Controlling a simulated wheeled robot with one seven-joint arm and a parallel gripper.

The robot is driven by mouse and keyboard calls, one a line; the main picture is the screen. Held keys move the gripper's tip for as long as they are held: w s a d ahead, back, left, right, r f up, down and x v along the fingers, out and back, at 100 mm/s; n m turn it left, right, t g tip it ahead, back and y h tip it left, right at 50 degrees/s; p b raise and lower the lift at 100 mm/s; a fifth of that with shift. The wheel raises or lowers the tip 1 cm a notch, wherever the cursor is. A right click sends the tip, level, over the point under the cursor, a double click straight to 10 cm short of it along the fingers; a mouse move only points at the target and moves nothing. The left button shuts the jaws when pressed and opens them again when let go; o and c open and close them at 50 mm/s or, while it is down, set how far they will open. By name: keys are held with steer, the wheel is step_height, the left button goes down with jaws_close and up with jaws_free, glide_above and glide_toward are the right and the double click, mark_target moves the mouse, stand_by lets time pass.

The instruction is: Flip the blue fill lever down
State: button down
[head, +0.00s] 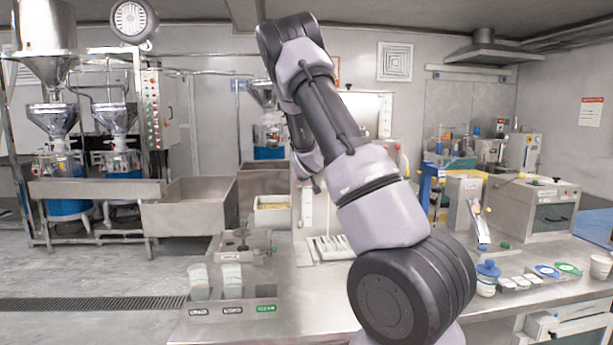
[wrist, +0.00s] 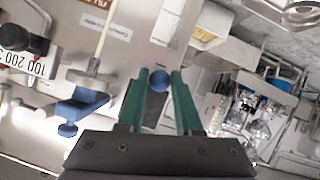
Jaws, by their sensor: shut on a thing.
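My gripper (wrist: 160,74) shows in the wrist view with two green fingers, shut on a round blue knob (wrist: 159,81). The knob sits between the fingertips, in front of a pale panel, and looks like the end of the blue fill lever. The dark part below it, between the fingers, is partly covered. The rest of the lever and its tilt cannot be made out. In the head view my own arm hides the gripper and the knob.
In the wrist view a blue bracket-like part (wrist: 82,108) with a pale rod is left of my fingers, and a scale marked with numbers (wrist: 25,58) is farther left. In the head view a steel counter (head: 330,300) carries cups (head: 232,280) and a blue-lidded jar (head: 487,279).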

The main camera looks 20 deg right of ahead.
steer(key=shift+s+a+f, duration=0.15)
steer(key=shift+a+f, duration=0.15)
steer(key=shift+f, duration=0.45)
steer(key=c, duration=1)
jaws_free()
steer(key=o, duration=0.4)
steer(key=shift+r, duration=0.15)
steer(key=shift+d, duration=0.1)
steer(key=shift+r, duration=0.15)
steer(key=v, duration=1)
steer(key=shift+s+r, duration=0.1)
steer(key=shift+s, duration=0.1)
